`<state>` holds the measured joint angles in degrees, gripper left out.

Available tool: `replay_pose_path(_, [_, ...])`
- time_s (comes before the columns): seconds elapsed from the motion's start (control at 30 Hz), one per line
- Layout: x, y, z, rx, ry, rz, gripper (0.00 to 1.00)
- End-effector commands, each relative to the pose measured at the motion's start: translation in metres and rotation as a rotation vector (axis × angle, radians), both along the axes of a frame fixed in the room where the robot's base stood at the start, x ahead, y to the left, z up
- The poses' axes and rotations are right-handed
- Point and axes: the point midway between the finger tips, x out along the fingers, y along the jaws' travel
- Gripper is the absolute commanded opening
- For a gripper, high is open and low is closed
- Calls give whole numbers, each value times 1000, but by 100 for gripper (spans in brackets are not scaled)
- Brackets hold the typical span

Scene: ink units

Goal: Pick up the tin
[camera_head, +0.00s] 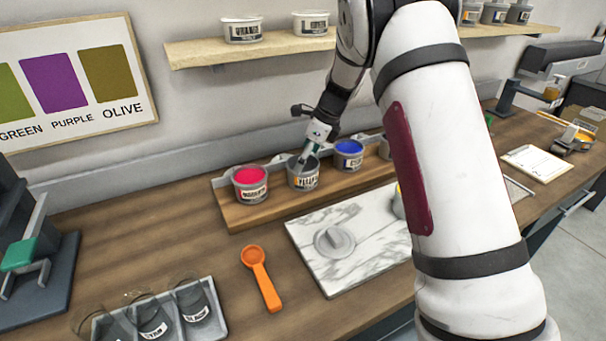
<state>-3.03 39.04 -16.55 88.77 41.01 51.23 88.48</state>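A row of small grey tins stands on a wooden rack (236,216) at the back of the counter. The left tin (251,185) shows red-pink ink, and the right tin (349,155) shows blue ink. Between them is a grey tin (303,177) with a printed label; its ink colour is not clear. My gripper (305,158) reaches down from above to the mouth of this middle tin. Its fingertips overlap the far rim, and I cannot tell whether they touch it or are open or shut. The tin stands upright on the rack. Another tin (384,150) is partly hidden by my arm.
A marble slab (308,256) with a grey lid (334,241) lies in front of the rack. An orange scoop (262,277) lies left of it. A tray (216,327) with labelled cups is at the front left. A shelf (195,52) with tins runs above.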

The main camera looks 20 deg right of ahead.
Motion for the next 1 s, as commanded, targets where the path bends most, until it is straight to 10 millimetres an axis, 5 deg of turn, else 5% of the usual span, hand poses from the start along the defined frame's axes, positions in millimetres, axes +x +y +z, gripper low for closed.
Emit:
replay_pose_path(0.43, [7, 14, -47, -1, 1, 1, 93])
replay_pose_path(0.73, [9, 16, -52, -1, -1, 1, 93])
replay_pose_path(1.0, [9, 16, -51, 0, 0, 1, 37])
